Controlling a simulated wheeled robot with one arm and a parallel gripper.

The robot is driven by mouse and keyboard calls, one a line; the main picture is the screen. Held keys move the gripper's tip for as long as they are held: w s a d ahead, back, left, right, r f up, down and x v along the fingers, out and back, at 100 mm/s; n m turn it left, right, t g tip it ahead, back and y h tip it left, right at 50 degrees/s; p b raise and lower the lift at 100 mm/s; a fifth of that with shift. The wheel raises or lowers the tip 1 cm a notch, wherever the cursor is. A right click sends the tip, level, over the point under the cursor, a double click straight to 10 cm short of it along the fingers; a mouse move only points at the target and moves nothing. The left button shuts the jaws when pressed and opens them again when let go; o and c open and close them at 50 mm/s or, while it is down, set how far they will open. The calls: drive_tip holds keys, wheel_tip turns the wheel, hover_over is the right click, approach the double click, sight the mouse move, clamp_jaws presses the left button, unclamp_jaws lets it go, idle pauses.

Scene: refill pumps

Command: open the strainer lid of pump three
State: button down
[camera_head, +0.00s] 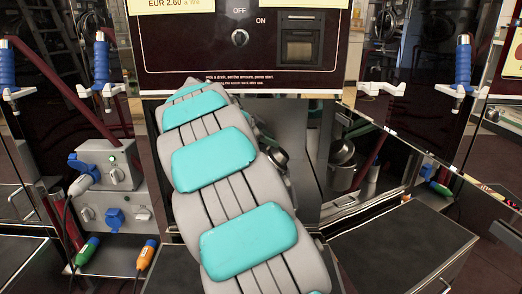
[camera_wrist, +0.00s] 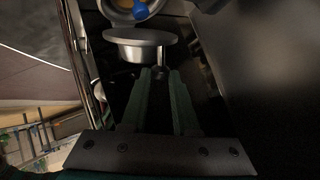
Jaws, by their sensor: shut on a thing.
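In the wrist view, the dark green fingers of my gripper (camera_wrist: 161,76) reach forward and close together at their tips. They are shut on a small metal handle (camera_wrist: 160,60) at the near edge of a round grey metal lid (camera_wrist: 135,47). Behind the lid is a round opening with a pale yellowish inside and a blue piece (camera_wrist: 140,10) in it. The tips and the handle are dark, so the exact hold is hard to see. A round metal vessel (camera_head: 342,152) shows in the recess right of my arm.
The dark pump front with its OFF/ON knob (camera_head: 240,38) stands above the recess. Blue-handled nozzles hang at left (camera_head: 101,62) and right (camera_head: 463,64). A grey socket box (camera_head: 112,165) stands at left. A dark cabinet top (camera_head: 400,245) lies low at right.

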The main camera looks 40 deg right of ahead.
drive_tip(key=shift+s+d+r, duration=0.1)
drive_tip(key=shift+s+d, duration=0.05)
drive_tip(key=shift+d, duration=0.05)
idle(0.4)
drive_tip(key=c, duration=0.7)
unclamp_jaws()
drive_tip(key=v, duration=0.8)
drive_tip(key=shift+d, duration=0.1)
